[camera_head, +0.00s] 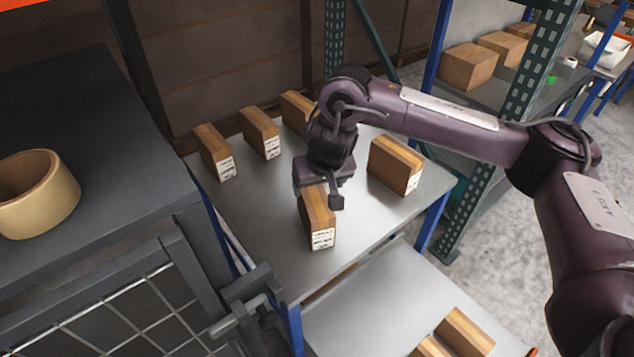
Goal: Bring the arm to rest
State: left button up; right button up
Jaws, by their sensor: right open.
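My right arm comes in from the right and reaches over a grey metal shelf (268,222). My right gripper (320,198) points down just over a small brown box (319,222) with a white label on its front end. The gripper is open, with its fingers at the box's far upper part; I cannot tell whether they touch it. The box stands on the shelf, and its far end is hidden by the gripper. My left gripper is not in view.
Several similar boxes stand on the shelf, one to the right (396,165) and others behind (214,151). A dark cabinet (90,130) with a tape roll (35,193) is at left. A green perforated post (520,90) stands behind the arm. A lower shelf (375,300) holds boxes.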

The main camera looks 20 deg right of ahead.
jog(key=shift+s+r, duration=0.2)
jog(key=shift+r, duration=0.15)
